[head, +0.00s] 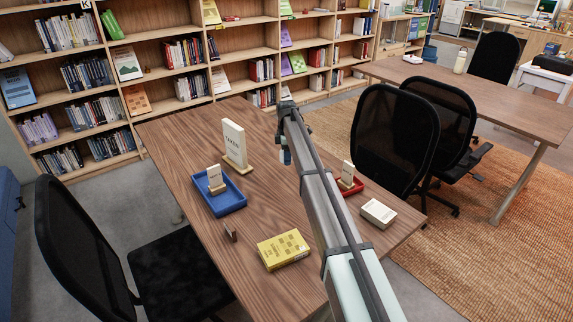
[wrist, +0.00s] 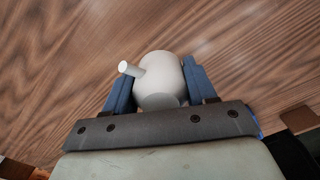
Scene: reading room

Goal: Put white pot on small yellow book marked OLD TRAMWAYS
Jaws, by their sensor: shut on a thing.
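A white pot (wrist: 160,78) with a short spout sits between the two blue fingers of my gripper (wrist: 158,84) in the wrist view, and the gripper is shut on it. Bare wood grain shows behind it. In the head view my gripper (head: 286,156) is over the far part of the table, and the arm hides most of it and the pot. A small yellow book (head: 283,250) lies flat near the table's front edge, left of my arm and apart from the gripper. Its cover lettering is too small to read.
A blue tray (head: 232,205) holds a small card stand; a larger white sign (head: 235,143) stands behind it. A small brown block (head: 230,232) is left of the book. Right of my arm are a red tray (head: 357,184) with a card stand and a cream book (head: 378,213). Chairs flank the table.

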